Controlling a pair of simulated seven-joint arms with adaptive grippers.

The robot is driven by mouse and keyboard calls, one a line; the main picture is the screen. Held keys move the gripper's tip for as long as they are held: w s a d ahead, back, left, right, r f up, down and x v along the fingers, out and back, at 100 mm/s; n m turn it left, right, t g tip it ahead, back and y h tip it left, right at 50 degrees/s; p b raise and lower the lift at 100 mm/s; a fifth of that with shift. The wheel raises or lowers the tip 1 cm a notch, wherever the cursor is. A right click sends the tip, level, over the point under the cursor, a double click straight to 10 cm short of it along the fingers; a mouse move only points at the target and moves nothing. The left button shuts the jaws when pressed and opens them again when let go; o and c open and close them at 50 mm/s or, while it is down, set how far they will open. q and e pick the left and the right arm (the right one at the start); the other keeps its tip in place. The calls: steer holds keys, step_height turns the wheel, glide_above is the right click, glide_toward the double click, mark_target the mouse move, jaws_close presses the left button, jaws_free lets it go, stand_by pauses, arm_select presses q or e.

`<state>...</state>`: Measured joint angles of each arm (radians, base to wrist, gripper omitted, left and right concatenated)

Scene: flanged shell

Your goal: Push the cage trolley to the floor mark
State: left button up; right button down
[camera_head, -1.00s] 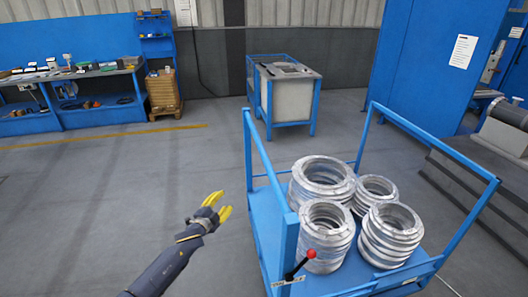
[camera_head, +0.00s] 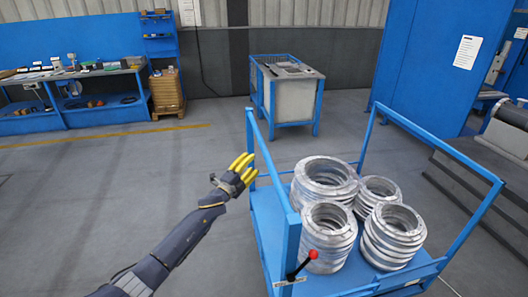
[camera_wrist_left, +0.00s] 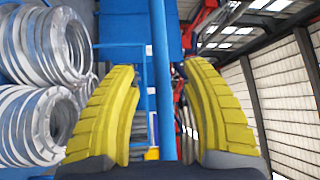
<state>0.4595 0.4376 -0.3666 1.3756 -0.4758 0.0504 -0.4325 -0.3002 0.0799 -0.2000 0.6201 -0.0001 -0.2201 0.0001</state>
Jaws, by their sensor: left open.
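The blue cage trolley (camera_head: 330,279) stands at the lower right in the head view, its deck loaded with several stacks of silver flanged rings (camera_head: 325,180). Its left side has a sloping blue top rail (camera_head: 271,167). My left gripper (camera_head: 243,166), with yellow fingers, is open just left of that rail. In the left wrist view a blue bar (camera_wrist_left: 162,85) runs between the open yellow fingers (camera_wrist_left: 160,110); contact cannot be told. The ring stacks (camera_wrist_left: 35,115) show at left there. My right gripper is out of view. I cannot identify the floor mark for certain.
A blue-framed grey bin (camera_head: 292,97) stands behind the trolley. A workbench (camera_head: 75,75) lines the back left, with a yellow floor line (camera_head: 105,136) before it. Grey steps (camera_head: 480,190) and a blue panel (camera_head: 430,65) are at right. The left floor is clear.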

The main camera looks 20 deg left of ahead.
mark_target(264, 150)
arm_select(q)
steer(key=x, duration=1)
jaws_close()
stand_by(0.4)
stand_by(0.4)
